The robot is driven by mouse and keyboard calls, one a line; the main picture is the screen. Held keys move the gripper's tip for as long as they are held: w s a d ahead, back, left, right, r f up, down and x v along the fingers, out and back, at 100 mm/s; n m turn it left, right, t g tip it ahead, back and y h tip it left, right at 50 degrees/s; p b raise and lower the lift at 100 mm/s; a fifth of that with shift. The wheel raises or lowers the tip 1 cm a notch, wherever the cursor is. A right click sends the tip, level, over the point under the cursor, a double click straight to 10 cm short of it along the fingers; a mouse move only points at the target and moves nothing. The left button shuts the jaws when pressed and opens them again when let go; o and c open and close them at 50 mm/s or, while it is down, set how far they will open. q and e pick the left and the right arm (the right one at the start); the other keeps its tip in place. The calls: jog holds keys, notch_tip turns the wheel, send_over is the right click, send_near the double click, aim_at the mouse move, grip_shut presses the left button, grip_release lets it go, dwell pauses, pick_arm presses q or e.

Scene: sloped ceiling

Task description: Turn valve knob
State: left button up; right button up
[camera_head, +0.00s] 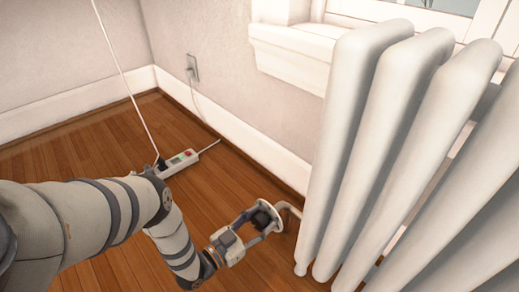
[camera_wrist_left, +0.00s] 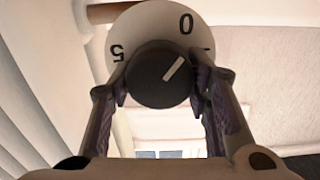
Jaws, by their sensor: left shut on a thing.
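The valve knob is a round black knob (camera_wrist_left: 160,74) with a pale pointer line, seen face-on in the left wrist view. Behind it is a white dial (camera_wrist_left: 150,25) with the marks 5 and 0. The pointer line slants toward the upper right. My left gripper (camera_wrist_left: 166,88) is shut on the knob, one finger on each side. In the head view my left gripper (camera_head: 258,217) reaches the knob low beside the radiator, and its fingers partly hide the knob. My right gripper is not in view.
A white ribbed radiator (camera_head: 375,130) fills the right side, close to my left gripper. A power strip (camera_head: 178,163) with a cord lies on the wooden floor (camera_head: 110,150). A wall outlet (camera_head: 193,68) and a window sill (camera_head: 290,50) are behind.

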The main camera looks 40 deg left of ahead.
pick_arm(q)
jog(key=m+p, duration=0.1)
jog(key=m, duration=0.1)
jog(key=shift+d+m, duration=0.15)
jog(key=shift+m, duration=0.25)
jog(key=m+p, duration=0.1)
jog(key=m, duration=0.2)
jog(key=shift+m+p, duration=0.3)
jog(key=m, duration=0.3)
jog(key=shift+d+f+m+p, duration=0.1)
jog(key=shift+m+p, duration=0.2)
jog(key=shift+p, duration=0.05)
jog(key=m, duration=0.4)
jog(key=shift+f, duration=0.1)
jog(key=m, duration=0.4)
jog(key=shift+f, duration=0.1)
jog(key=m, duration=0.3)
jog(key=shift+f+m, duration=0.1)
jog(key=shift+m, duration=0.3)
jog(key=m, duration=0.3)
jog(key=shift+f, duration=0.1)
jog(key=shift+m+b, duration=0.5)
jog(key=shift+m, duration=1.6)
jog(key=shift+a+m, duration=0.2)
jog(key=shift+m, duration=0.1)
